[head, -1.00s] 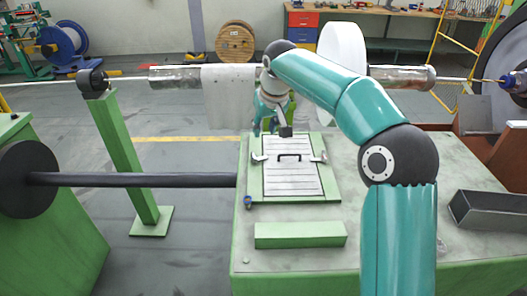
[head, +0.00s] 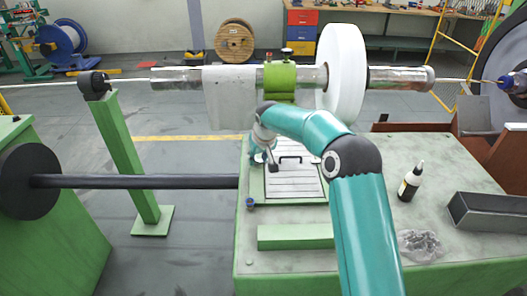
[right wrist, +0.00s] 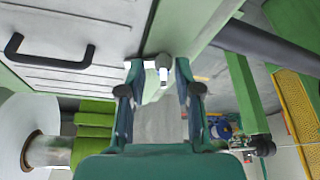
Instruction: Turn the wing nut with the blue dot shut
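The hatch cover (head: 293,185) with its black handle (head: 290,159) lies on the green machine bed. In the right wrist view a pale metal wing nut (right wrist: 161,66) sits at the cover's edge. My right gripper (right wrist: 160,72) is open, one finger on each side of this nut; I cannot tell whether they touch it. In the head view my right gripper (head: 266,158) is over the cover's left edge and hides the nut there. Another wing nut (head: 316,160) shows partly at the cover's right edge. No blue dot can be made out on either nut. My left gripper is out of view.
A small blue-topped item (head: 249,203) lies by the cover's near left corner. A green bar (head: 295,237), a dark bottle (head: 411,182), a clear crumpled bag (head: 419,244) and a grey channel (head: 490,213) are on the bed. A tube with a white disc (head: 342,75) runs behind.

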